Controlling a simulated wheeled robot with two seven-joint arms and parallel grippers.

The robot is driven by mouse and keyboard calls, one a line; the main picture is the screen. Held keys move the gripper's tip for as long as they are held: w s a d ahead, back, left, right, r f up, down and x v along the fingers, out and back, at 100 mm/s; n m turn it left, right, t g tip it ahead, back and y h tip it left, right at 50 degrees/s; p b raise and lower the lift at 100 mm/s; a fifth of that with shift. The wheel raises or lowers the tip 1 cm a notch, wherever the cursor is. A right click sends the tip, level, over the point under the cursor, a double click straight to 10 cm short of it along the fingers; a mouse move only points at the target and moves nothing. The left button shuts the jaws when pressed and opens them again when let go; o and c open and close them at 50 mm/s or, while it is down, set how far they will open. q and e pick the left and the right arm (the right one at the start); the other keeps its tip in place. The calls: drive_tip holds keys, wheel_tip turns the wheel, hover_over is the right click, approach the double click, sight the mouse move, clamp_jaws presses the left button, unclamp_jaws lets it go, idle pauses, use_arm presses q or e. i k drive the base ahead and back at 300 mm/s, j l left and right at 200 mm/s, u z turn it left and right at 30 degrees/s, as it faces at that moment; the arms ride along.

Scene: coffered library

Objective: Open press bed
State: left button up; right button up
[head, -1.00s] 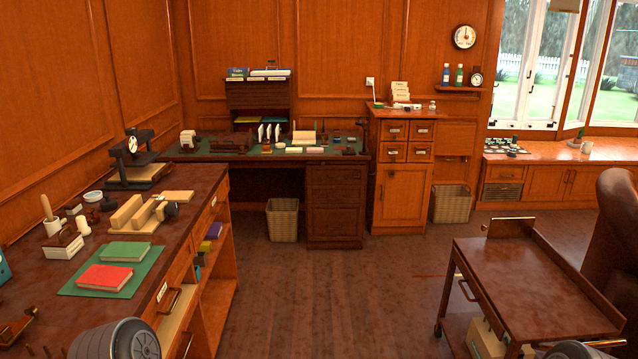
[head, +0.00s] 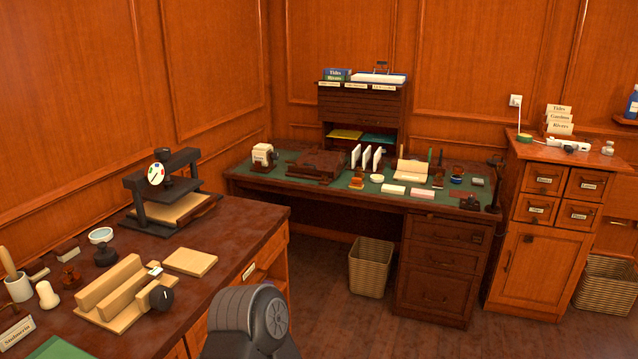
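The press (head: 165,190) stands at the far end of the left workbench, a dark frame with a white dial (head: 156,174) on its front. Its bed (head: 172,209) is a pale board on a dark base, low between the posts. A dark piece that looks like a handle shows at the bed's right end. I cannot tell how far the bed is slid in or out. Neither gripper is in view; only a grey ribbed part of my arm shows at the bottom edge, in front of the bench.
A wooden jig (head: 125,292) and a flat pale board (head: 190,262) lie on the workbench (head: 235,228) in front of the press. Pots and small tools stand at left. A green-topped desk (head: 300,165) stands behind, with a waste basket (head: 370,267) by it. Floor is clear at lower right.

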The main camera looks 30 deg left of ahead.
sight(193, 205)
drive_tip(key=i+l+u, duration=0.2)
drive_tip(key=i+u, duration=0.25)
drive_tip(key=i, duration=0.3)
drive_tip(key=i+l+u, duration=0.45)
drive_tip(key=i, duration=0.25)
drive_tip(key=i+l+u, duration=0.5)
drive_tip(key=i+l, duration=0.15)
